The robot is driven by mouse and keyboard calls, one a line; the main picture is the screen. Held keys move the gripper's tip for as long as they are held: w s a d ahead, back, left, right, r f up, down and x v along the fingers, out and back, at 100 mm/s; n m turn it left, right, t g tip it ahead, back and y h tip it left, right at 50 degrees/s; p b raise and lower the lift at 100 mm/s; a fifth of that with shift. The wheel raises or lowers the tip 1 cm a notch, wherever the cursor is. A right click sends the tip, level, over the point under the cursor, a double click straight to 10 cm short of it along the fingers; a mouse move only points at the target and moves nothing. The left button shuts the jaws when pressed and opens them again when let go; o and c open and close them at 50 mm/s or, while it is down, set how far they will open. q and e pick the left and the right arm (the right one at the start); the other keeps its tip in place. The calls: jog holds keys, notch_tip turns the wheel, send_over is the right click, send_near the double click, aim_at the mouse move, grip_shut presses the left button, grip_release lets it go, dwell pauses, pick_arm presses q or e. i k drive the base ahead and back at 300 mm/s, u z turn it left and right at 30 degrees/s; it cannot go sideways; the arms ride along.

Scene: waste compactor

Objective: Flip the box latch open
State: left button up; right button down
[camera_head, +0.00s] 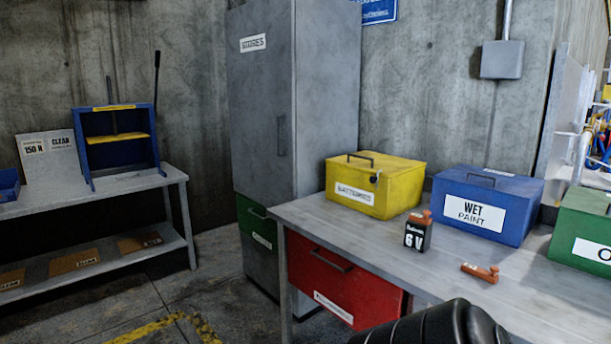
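A yellow box (394,195) with a label that seems to read "BATTERIES" sits on the grey workbench (330,229), its lid down. A small dark latch (374,178) shows at the upper edge of its front face; it is too small to tell its exact position. A dark handle (361,157) stands on the lid. Neither of my grippers is in view. Only a black rounded part of my own arm shows at the bottom right, in front of the bench and well apart from the yellow box.
A blue "WET PAINT" box (514,231) stands right of the yellow box, and a green box (585,220) beyond it. A "6 V" battery (416,236) and an orange-brown piece (480,271) lie on the bench front. A red drawer (345,287) is below. A tall grey cabinet (262,115) stands left.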

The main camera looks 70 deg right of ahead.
aim_at(373, 179)
jog(key=z, duration=0.45)
jog(key=i, duration=1.85)
jog(key=z, duration=1.9)
jog(key=i, duration=0.6)
jog(key=z, duration=0.5)
